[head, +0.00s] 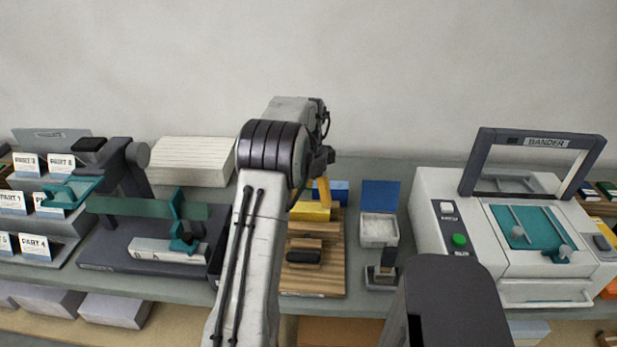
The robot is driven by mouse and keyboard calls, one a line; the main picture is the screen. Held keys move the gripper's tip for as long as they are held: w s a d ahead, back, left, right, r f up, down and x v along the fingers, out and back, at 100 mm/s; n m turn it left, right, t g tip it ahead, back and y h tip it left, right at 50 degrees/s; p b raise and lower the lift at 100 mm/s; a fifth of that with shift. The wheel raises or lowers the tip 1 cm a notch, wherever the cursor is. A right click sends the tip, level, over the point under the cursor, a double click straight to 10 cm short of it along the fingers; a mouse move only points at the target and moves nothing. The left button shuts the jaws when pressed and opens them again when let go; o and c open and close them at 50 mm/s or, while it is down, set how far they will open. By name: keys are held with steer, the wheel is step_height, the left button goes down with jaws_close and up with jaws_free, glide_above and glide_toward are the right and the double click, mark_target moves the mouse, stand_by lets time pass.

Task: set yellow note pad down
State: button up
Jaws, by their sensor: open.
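A yellow block that looks like the yellow note pad (309,211) lies at the back of a striped wooden board (318,277) on the bench, just right of my arm. My gripper (322,192) is small in the head view and partly hidden by my arm. It is open and points down just above or beside the yellow pad. An orange-yellow upright piece shows there, probably one of its fingers. I cannot tell whether it touches the pad.
A dark stamp-like block (304,256) sits on the board in front of the pad. A blue-lidded box (379,228) stands to the right, then a large white machine (505,235). A dark press with a green bar (150,208) and a cream stack (190,160) are left.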

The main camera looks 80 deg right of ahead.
mark_target(309, 210)
step_height(309, 210, up, 7)
steer(key=w+a+r+n, duration=0.2)
steer(key=w+a+n, duration=0.1)
steer(key=w, duration=0.4)
steer(key=w+a+r+n, duration=0.3)
steer(key=w, duration=0.4)
steer(key=w+a+r+n+t+h, duration=0.1)
steer(key=w+a+r+n, duration=0.2)
steer(key=w+a+n, duration=0.85)
steer(key=w+a+n+t, duration=0.15)
steer(key=a+n, duration=0.45)
steer(key=a, duration=1.3)
steer(key=s+a+f+n, duration=0.2)
steer(key=s+a+n, duration=0.1)
steer(key=a+n, duration=0.3)
steer(key=s+a+f+n+t+y, duration=0.1)
steer(key=s+a+n, duration=0.3)
steer(key=a, duration=0.4)
steer(key=shift+a+f+n, duration=0.35)
steer(key=shift+f+n, duration=0.2)
steer(key=shift+n, duration=0.3)
steer(key=shift+w+d+t, duration=0.1)
steer(key=shift+t, duration=0.15)
